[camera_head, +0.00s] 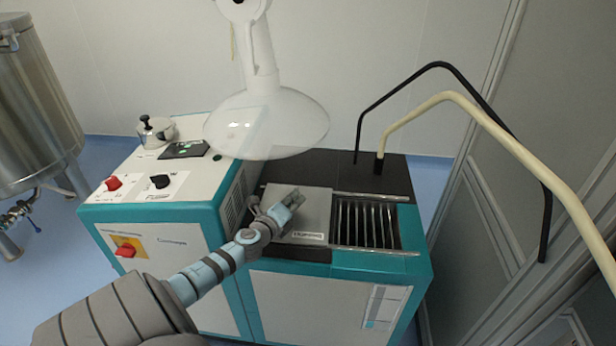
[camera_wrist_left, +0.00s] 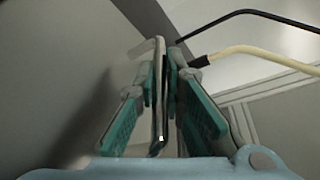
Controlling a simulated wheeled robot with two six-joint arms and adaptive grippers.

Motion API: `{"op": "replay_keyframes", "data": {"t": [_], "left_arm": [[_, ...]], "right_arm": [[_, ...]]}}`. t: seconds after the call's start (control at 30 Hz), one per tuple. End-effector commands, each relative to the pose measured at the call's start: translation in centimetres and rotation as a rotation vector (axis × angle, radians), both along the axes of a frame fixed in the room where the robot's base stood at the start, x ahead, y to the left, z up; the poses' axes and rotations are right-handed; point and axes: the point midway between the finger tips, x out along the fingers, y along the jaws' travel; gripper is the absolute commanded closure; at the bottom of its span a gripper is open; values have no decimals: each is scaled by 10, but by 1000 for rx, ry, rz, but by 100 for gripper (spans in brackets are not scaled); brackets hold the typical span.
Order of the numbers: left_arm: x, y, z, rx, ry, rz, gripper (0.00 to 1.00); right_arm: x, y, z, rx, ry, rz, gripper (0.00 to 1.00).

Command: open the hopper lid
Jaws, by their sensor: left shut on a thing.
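The hopper lid (camera_head: 312,208) is a flat grey plate with a small label at its front edge, on top of the teal and white machine. It lies left of an open bay with dark slats (camera_head: 366,224). My left gripper (camera_head: 291,200) is over the left part of the lid, and its arm comes in from the lower left. In the left wrist view, its teal-padded fingers (camera_wrist_left: 162,100) are shut on a thin upright grey piece (camera_wrist_left: 159,75), apparently part of the lid; whether handle or edge I cannot tell. My right gripper is not in view.
A white lamp with a clear round shade (camera_head: 266,125) hangs above the lid. A black bent tube (camera_head: 437,64) and a cream one (camera_head: 447,97) rise at the right. A control panel (camera_head: 160,170) with knobs is at the left, and a steel tank (camera_head: 30,110) stands beyond.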

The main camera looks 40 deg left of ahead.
Motion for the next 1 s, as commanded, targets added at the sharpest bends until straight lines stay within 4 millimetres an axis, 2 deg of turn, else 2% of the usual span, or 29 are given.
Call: {"op": "replay_keyframes", "data": {"t": [0.2,0.23,0.37,0.67,0.77,1.0], "left_arm": [[0,-1,1,-2,1,-1,100],[0,-1,1,-2,1,-1,89],[0,-1,1,-1,0,-1,70],[-2,0,1,0,1,1,70],[-13,-4,2,1,3,0,70],[-72,-24,15,3,7,-5,70]], "right_arm": [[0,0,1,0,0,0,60],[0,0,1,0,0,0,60],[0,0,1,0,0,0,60],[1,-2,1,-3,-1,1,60],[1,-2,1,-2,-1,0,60],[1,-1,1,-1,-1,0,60]]}}
